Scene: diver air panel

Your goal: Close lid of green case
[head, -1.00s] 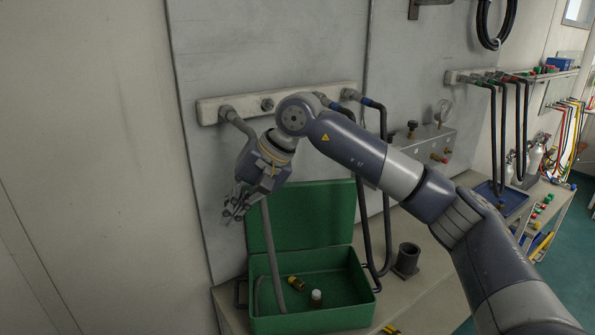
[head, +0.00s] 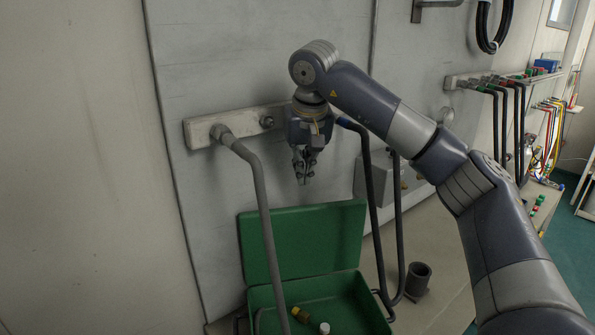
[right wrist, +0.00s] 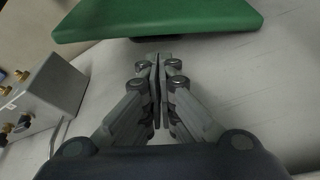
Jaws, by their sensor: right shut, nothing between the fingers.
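The green case (head: 335,297) stands open on the bench, its lid (head: 300,243) raised and leaning back toward the grey wall panel. A brass-coloured fitting (head: 300,314) and a small white-capped item (head: 324,327) lie inside it. My right gripper (head: 303,181) is shut and empty, pointing down above the lid's top edge and apart from it. In the right wrist view, the shut fingers (right wrist: 157,95) show with the green lid (right wrist: 155,20) beyond them. My left gripper is not in view.
A grey pipe (head: 262,215) runs down in front of the lid's left part into the case. Dark hoses (head: 375,205) hang to the right of the lid. A dark cup-like holder (head: 418,279) stands on the bench (head: 445,260) right of the case.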

